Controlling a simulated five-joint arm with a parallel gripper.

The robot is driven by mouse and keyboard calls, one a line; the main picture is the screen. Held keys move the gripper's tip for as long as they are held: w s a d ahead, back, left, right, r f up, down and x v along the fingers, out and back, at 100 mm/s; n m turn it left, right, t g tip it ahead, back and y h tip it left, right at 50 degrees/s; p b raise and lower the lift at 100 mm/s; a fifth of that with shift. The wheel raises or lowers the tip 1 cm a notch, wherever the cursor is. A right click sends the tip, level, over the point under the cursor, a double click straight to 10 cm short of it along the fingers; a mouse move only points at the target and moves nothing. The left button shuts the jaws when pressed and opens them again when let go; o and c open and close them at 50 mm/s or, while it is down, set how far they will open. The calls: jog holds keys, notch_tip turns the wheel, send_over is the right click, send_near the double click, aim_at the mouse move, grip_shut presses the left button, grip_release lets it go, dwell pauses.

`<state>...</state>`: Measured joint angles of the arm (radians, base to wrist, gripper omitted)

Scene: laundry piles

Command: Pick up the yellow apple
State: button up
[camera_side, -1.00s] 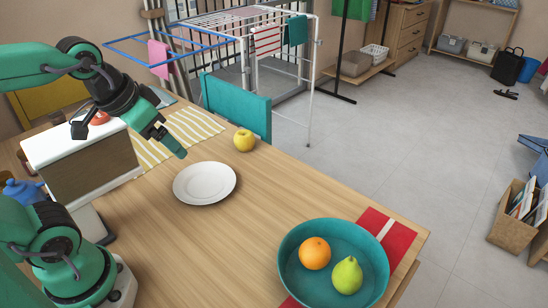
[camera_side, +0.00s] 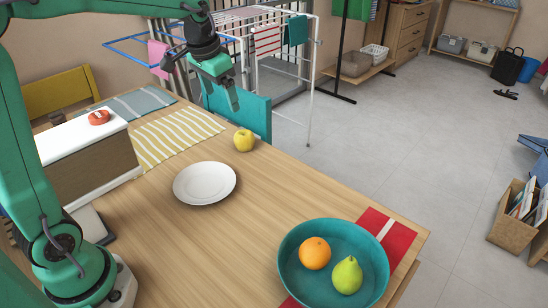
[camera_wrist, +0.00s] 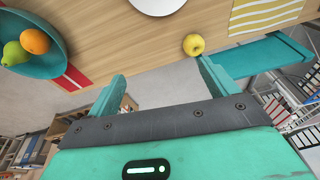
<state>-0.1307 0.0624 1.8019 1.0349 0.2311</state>
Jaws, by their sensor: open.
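The yellow apple (camera_side: 244,140) sits on the wooden table near its far edge, just beyond the white plate (camera_side: 204,183). My gripper (camera_side: 231,95) is in the air above and slightly left of the apple in the side view, fingers pointing down. In the wrist view the apple (camera_wrist: 194,44) lies past the tip of the right finger, apart from it. The two fingers of my gripper (camera_wrist: 162,80) are spread wide with nothing between them.
A teal bowl (camera_side: 286,245) with an orange (camera_side: 315,253) and a green pear (camera_side: 347,275) stands at the front right, over a red cloth (camera_side: 397,234). A teal chair back (camera_side: 255,115) rises behind the apple at the table edge. A white-topped box (camera_side: 90,165) stands at left.

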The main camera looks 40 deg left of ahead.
jog(key=w+a+f+g, duration=0.1)
jog(key=w+a+f, duration=0.4)
jog(key=w+f, duration=0.3)
jog(key=m+g, duration=0.1)
jog(key=g, duration=0.1)
send_over(244, 133)
notch_tip(244, 133, down, 9)
jog(key=shift+s+d+f, duration=0.1)
jog(key=shift+s+d, duration=0.05)
jog(key=shift+f, duration=1.6)
jog(key=shift+f, duration=0.1)
jog(key=shift+w+a+f, duration=0.1)
jog(key=shift+f, duration=1.15)
jog(key=shift+w+a+f, duration=0.1)
jog(key=shift+f, duration=1.15)
jog(key=shift+c, duration=0.3)
jog(key=c, duration=1.1)
